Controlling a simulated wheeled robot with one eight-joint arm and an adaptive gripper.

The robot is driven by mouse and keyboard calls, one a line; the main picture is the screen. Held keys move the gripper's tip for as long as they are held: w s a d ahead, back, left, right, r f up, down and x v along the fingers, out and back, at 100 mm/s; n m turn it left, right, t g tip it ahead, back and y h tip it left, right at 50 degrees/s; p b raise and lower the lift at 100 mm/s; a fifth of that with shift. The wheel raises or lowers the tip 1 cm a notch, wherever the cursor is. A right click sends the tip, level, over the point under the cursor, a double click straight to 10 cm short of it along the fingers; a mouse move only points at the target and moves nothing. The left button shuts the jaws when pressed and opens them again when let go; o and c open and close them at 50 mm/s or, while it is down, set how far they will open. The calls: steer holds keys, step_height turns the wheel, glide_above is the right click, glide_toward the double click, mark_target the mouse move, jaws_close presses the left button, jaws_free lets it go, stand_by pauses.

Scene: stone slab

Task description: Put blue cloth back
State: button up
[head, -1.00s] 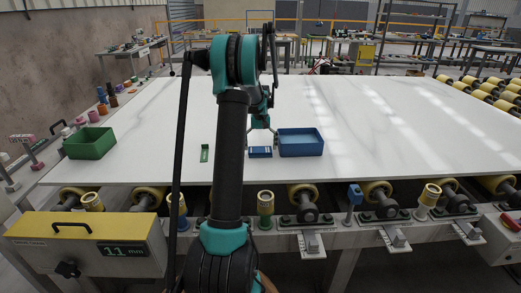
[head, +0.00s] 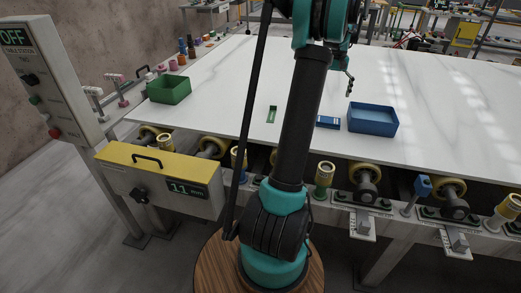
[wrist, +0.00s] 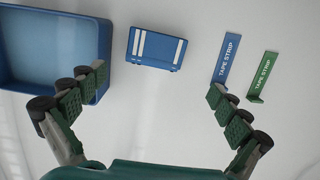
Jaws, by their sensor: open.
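The blue cloth (head: 328,122) is a small folded block lying on the white slab, just left of the blue tray (head: 352,125). The part of the tray's inside that shows is empty. My gripper (head: 349,86) is open and empty above the slab. In the wrist view its fingers (wrist: 160,100) are spread wide, with the cloth ahead of the gap between them and not touched.
A green tape strip (head: 272,114) lies left of my arm; a blue tape strip (wrist: 226,58) beside it shows in the wrist view. A green bin (head: 169,91) stands at the slab's left. Rollers line the front edge. The slab right of the blue tray is clear.

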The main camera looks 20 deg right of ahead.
steer(key=a+f+n+t+h, duration=0.1)
steer(key=a+f+n+t, duration=0.2)
steer(key=a, duration=2.7)
steer(key=s+a+f+n, duration=0.1)
steer(key=s+a+f, duration=0.2)
steer(key=s+a, duration=0.2)
steer(key=s+a+f+n+t, duration=0.1)
steer(key=s+a+f+n, duration=0.1)
steer(key=s+a, duration=0.3)
steer(key=s+a+f+n+t, duration=0.1)
steer(key=s+a+f, duration=0.3)
steer(key=a, duration=0.5)
steer(key=shift+s+a+f+n, duration=0.3)
steer(key=shift+s+n, duration=0.1)
steer(key=shift+s, duration=0.65)
